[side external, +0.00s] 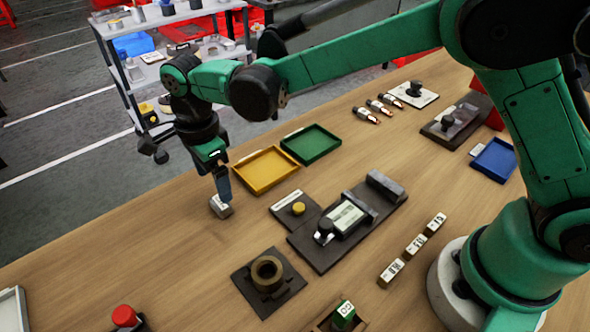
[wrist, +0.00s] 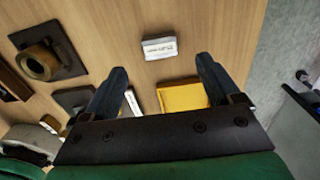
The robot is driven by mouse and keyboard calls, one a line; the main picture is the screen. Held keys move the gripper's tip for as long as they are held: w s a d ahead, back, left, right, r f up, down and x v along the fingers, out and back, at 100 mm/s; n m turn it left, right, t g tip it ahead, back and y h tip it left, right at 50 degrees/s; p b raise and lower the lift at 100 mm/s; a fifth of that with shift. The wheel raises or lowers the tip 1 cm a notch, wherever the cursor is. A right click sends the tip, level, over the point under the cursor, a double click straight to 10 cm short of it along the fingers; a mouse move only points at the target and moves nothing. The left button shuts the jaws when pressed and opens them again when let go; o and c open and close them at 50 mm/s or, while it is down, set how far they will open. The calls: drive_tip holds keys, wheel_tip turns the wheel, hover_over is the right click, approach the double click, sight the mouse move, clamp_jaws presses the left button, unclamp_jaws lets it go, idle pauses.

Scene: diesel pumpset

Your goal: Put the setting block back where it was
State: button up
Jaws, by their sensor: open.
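A small block with a white printed label (side external: 221,206) sits on the wooden table, left of the yellow tray. It also shows in the wrist view as a labelled block (wrist: 159,47), beyond and between the lines of my two fingers. My gripper (side external: 224,194) points down at this block in the side view. In the wrist view my gripper (wrist: 160,75) has its fingers wide apart with nothing between the tips. Three similar numbered blocks (side external: 416,245) stand in a row at the right. I cannot tell which block is the setting block.
A yellow tray (side external: 266,170) and a green tray (side external: 311,144) lie behind. A dark fixture plate (side external: 325,252) and a small plate with a yellow knob (side external: 298,208) lie to the right. A ring on a dark base (side external: 267,272) stands nearer.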

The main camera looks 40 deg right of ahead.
wheel_tip(320, 180, up, 7)
drive_tip(key=s+d+r+n+t, duration=0.35)
drive_tip(key=d+n, duration=0.45)
drive_tip(key=d, duration=0.3)
drive_tip(key=s+d+f+n+t, duration=0.2)
drive_tip(key=s+d+n+t, duration=0.1)
drive_tip(key=s+d+n, duration=0.4)
drive_tip(key=shift+s+d+f+n+t, duration=0.25)
drive_tip(key=shift+s+d+n+t, duration=0.2)
drive_tip(key=shift+n, duration=1.05)
